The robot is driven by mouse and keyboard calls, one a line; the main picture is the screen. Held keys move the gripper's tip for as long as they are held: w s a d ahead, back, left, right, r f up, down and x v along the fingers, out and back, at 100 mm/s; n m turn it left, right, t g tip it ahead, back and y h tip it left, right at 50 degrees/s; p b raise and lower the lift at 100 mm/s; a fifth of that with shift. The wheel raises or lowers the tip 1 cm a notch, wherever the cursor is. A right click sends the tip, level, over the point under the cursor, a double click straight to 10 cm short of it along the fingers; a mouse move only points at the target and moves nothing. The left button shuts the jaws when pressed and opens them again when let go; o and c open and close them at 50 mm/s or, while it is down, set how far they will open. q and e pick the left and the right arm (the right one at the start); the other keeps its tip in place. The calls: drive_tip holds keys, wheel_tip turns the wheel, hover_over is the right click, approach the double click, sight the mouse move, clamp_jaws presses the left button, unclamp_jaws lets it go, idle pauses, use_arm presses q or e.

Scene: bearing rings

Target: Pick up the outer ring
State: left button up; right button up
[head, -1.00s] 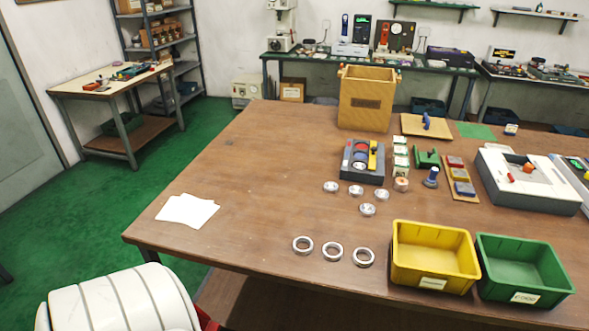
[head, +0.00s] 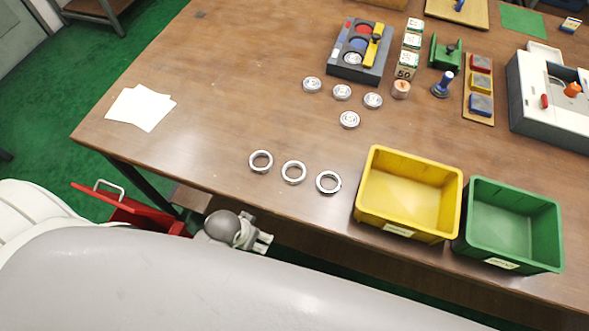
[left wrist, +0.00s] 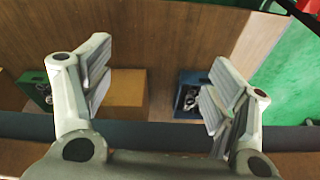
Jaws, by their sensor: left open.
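Three shiny metal rings lie flat in a slanting row near the table's front edge in the head view: a left ring (head: 252,164), a middle ring (head: 284,175) and a right ring (head: 319,187). I cannot tell which of them is the outer ring. My left gripper (head: 266,241) is low in front of the table edge, apart from the rings. In the left wrist view the left gripper (left wrist: 152,82) has its fingers wide apart with nothing between them. No ring shows clearly in that view. My right gripper is not in view.
A yellow bin (head: 458,190) and a green bin (head: 556,235) stand right of the rings. Several small round metal parts (head: 342,92) lie behind them, near a dark tray (head: 338,66). White paper (head: 140,107) lies at left. The table (head: 200,110) between is clear.

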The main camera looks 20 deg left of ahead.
use_arm(q)
wheel_tip(320, 180, up, 16)
drive_tip(key=w+d+t+h, duration=0.1)
drive_tip(key=d, duration=0.2)
drive_tip(key=w+d+r+m+g+h, duration=0.1)
drive_tip(key=w+d+r+m+h, duration=0.1)
drive_tip(key=w+d, duration=0.35)
drive_tip(key=w+d+r+m+g+h, duration=0.1)
drive_tip(key=w+d+r, duration=0.15)
drive_tip(key=d, duration=0.65)
drive_tip(key=n+g+y, duration=0.2)
drive_tip(key=n+y, duration=0.1)
drive_tip(key=y, duration=0.1)
hover_over(293, 172)
drive_tip(key=f, duration=0.4)
drive_tip(key=shift+s+d+f+p, duration=0.2)
drive_tip(key=shift+s+p, duration=0.1)
drive_tip(key=shift+w+a+f+p, duration=0.1)
drive_tip(key=shift+f+p, duration=0.1)
drive_tip(key=shift+f, duration=0.7)
drive_tip(key=shift+w+f+p, duration=0.15)
drive_tip(key=shift+f+p, duration=0.05)
drive_tip(key=shift+f, duration=0.7)
drive_tip(key=shift+w+a+f+p, duration=0.1)
drive_tip(key=shift+f+p, duration=0.1)
drive_tip(key=shift+f, duration=0.7)
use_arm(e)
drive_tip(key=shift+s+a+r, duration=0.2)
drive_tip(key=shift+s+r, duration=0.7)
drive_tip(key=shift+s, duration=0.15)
